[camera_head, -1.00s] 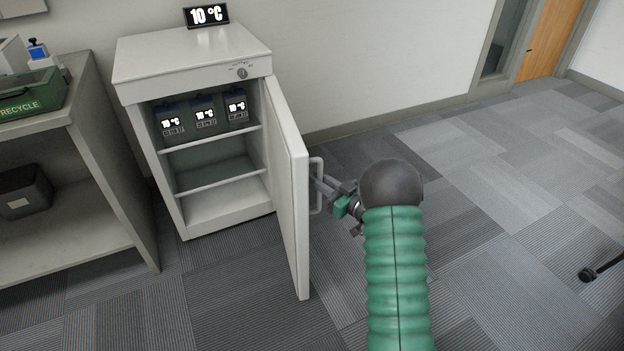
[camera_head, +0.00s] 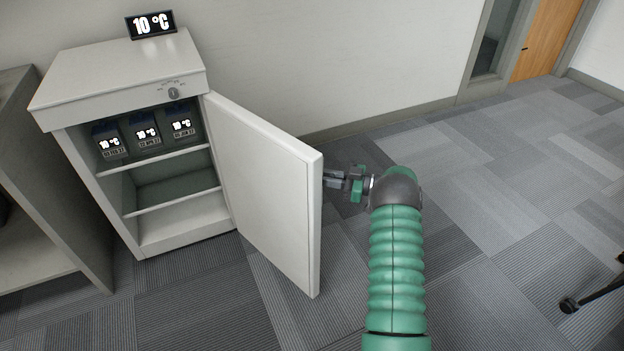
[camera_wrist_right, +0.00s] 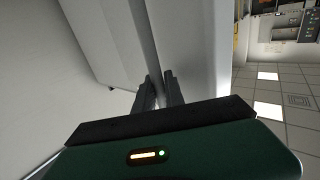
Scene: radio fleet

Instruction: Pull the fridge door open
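The white fridge (camera_head: 120,68) stands against the wall at the left of the head view. Its door (camera_head: 275,185) is swung wide, hinged at the fridge's right side, with the shelves in plain view. My right gripper (camera_head: 328,180) is at the outer face of the door, near its free edge. The door's handle is hidden behind the door in the head view. In the wrist view the two dark fingers (camera_wrist_right: 159,88) reach to white surfaces with a small gap between them; whether they hold the handle is unclear. My left gripper is not in view.
Several dark packs (camera_head: 147,133) with 10 °C displays sit on the fridge's upper shelf. A 10 °C display (camera_head: 151,25) stands on top. A grey shelf unit (camera_head: 40,215) is close at the left.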

